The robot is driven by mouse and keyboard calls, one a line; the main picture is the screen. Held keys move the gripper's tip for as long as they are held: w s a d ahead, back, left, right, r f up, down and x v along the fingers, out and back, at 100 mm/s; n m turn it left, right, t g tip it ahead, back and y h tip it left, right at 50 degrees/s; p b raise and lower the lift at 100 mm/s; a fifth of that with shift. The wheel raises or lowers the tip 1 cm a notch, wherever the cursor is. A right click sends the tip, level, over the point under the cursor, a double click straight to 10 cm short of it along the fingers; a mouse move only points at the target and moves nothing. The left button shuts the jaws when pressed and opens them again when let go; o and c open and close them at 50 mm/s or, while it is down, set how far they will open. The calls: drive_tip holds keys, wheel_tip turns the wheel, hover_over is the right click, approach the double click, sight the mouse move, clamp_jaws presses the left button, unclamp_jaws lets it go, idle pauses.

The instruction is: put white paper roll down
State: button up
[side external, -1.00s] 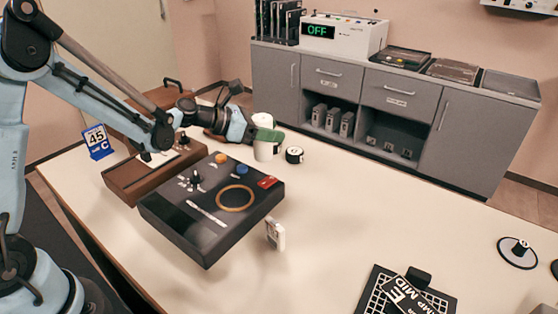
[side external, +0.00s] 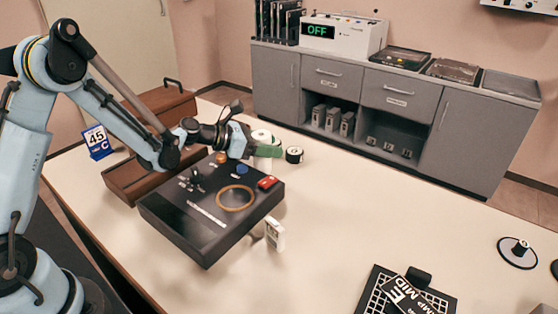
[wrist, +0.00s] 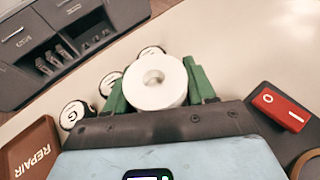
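The white paper roll (side external: 261,135) stands upright at the far side of the table, behind the black control box. In the wrist view the roll (wrist: 168,92) shows its round top and centre hole between the two green fingers. My gripper (side external: 268,150) is low around the roll, and both fingers appear to touch its sides. My gripper also fills the lower middle of the wrist view (wrist: 158,90). The roll's underside is hidden, so I cannot tell for sure whether it touches the table (side external: 350,215).
A small black-and-white roll (side external: 294,155) stands just right of the paper roll; several similar ones show in the wrist view (wrist: 110,83). The black control box (side external: 212,205) and brown case (side external: 135,180) lie nearer. The table's middle right is clear.

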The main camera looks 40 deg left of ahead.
drive_tip(key=o, duration=0.4)
drive_tip(key=shift+r, duration=0.15)
